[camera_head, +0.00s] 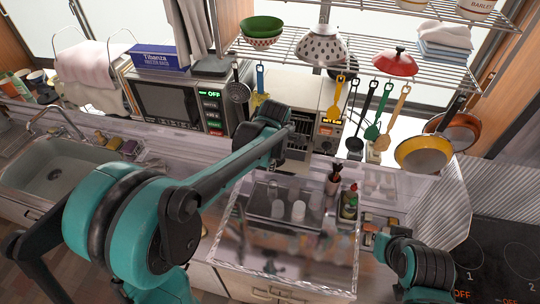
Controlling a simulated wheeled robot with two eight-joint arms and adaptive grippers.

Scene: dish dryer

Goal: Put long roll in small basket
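I cannot pick out a long roll for certain. A long blue box (160,57) with white lettering lies on top of the microwave at the back left. No small basket is clearly recognisable; a grey open container (262,207) with whitish cups stands on the clear-topped counter in the middle. My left arm reaches from the lower left to the back centre, and its gripper (284,150) is small and partly hidden by the wrist, in front of the appliances. My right gripper (378,240) is low at the right, beside small items on the counter. Neither gripper's finger opening is clear.
A wire shelf (350,65) with bowls, a red lid and hanging utensils spans the back right. A sink (60,180) is at the left. The microwave (175,103) stands behind my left arm. Bottles (349,203) stand right of the container. A black hob (495,262) is at the right.

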